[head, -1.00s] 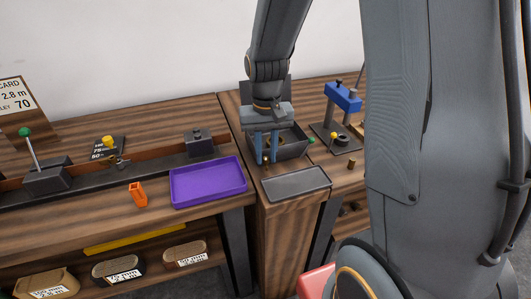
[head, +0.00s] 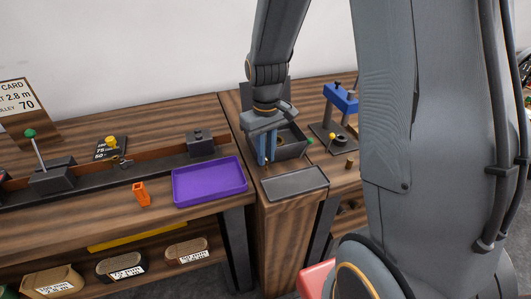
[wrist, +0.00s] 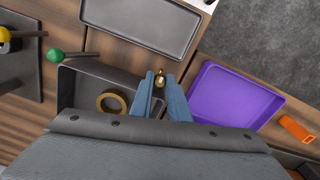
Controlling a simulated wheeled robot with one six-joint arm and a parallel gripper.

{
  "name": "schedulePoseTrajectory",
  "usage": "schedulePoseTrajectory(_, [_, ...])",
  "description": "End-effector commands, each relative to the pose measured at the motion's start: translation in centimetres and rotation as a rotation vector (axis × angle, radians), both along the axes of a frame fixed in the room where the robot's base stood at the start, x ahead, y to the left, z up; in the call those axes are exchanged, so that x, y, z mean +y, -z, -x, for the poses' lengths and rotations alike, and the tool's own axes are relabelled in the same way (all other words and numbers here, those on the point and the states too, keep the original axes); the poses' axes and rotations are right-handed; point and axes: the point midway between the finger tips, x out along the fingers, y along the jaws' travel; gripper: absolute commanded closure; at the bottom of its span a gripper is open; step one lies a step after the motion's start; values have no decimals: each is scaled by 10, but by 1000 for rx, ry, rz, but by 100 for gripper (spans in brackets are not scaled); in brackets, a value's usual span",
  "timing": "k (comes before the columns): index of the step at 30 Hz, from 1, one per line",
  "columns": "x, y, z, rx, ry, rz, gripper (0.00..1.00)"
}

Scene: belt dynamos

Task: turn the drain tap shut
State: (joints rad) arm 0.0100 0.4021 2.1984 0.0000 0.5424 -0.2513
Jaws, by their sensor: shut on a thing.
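The drain tap (wrist: 160,83) is a small brass piece at the wall of a dark box-like basin (wrist: 76,80). In the wrist view it sits between the blue fingertips of my gripper (wrist: 161,76), which is shut on it. In the head view my gripper (head: 267,161) points down at the left front of the basin (head: 294,151), and the fingers mostly hide the tap. How far the tap is turned cannot be told.
A brass ring (wrist: 112,103) lies in the basin, and a green-knobbed lever (wrist: 54,55) stands out from its side. A flat grey tray (head: 296,183) lies in front. A purple tray (head: 209,181) and an orange piece (head: 141,194) are to the left. A blue press (head: 341,97) stands right.

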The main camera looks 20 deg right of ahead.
Motion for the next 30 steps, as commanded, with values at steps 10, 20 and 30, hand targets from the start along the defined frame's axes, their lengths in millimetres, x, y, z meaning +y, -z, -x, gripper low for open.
schedulePoseTrajectory(10, [0, -1, -1, -2, 1, 0, 66])
schedulePoseTrajectory(20, [0, -11, -2, -5, 2, 0, 66])
schedulePoseTrajectory(30, [0, -60, -2, -6, 2, 1, 66])
